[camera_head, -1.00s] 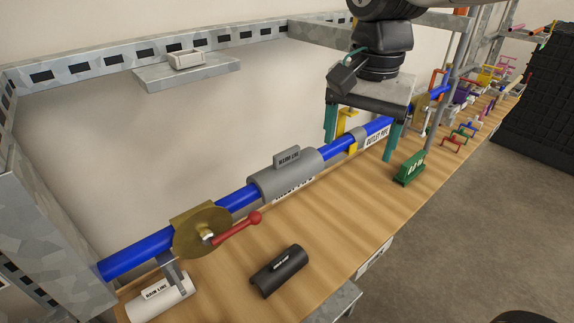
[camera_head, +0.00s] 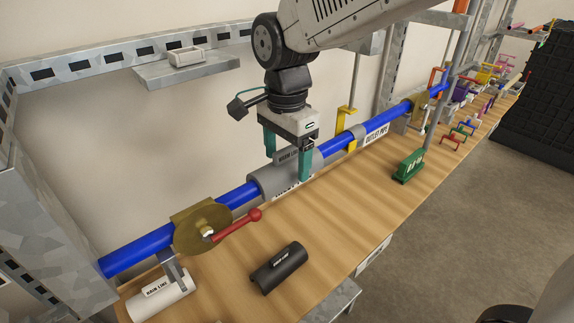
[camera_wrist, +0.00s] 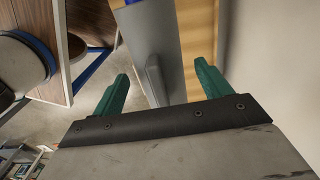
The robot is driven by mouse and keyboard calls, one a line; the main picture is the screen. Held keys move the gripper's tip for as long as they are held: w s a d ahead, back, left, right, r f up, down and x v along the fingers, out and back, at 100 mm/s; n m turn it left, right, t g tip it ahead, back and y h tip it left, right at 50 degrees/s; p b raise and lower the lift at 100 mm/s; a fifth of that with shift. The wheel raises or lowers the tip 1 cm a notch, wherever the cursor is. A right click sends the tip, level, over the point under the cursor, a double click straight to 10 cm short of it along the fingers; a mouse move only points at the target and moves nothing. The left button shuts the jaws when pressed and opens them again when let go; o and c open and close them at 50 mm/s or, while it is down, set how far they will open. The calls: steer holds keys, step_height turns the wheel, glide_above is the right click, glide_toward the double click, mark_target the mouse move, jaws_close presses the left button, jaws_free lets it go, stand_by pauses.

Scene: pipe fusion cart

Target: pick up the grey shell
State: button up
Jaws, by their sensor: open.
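The grey shell (camera_head: 264,183) sits over the blue pipe, with a raised grey label plate (camera_head: 287,156) on top. My gripper (camera_head: 287,160) is open above the shell, its teal fingers pointing down at either side of the label plate. The right finger hides part of the shell in the head view. In the wrist view the shell (camera_wrist: 150,38) and its upright plate (camera_wrist: 155,78) lie between the two open fingers (camera_wrist: 163,82). I cannot tell whether the fingers touch the shell.
The blue pipe (camera_head: 237,198) runs along the wooden bench (camera_head: 335,203). A brass valve with a red handle (camera_head: 237,225) is to the left. A black shell (camera_head: 278,269), white shell (camera_head: 158,298) and green piece (camera_head: 408,167) lie on the bench. A yellow bracket (camera_head: 344,119) stands behind.

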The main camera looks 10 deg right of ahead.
mark_target(284, 151)
steer(key=shift+f, duration=0.15)
steer(key=c, duration=1.1)
steer(key=shift+o, duration=0.2)
steer(key=shift+r, duration=0.5)
steer(key=r, duration=0.2)
steer(key=shift+s+a+r, duration=0.25)
steer(key=shift+s+r, duration=0.1)
steer(key=shift+s, duration=0.05)
steer(key=s+a, duration=0.3)
steer(key=s, duration=0.3)
steer(key=s+a+r, duration=0.1)
steer(key=s+a, duration=0.2)
steer(key=s, duration=0.4)
steer(key=shift+s+a+r, duration=0.15)
steer(key=shift+s+a, duration=0.1)
steer(key=shift+a, duration=0.1)
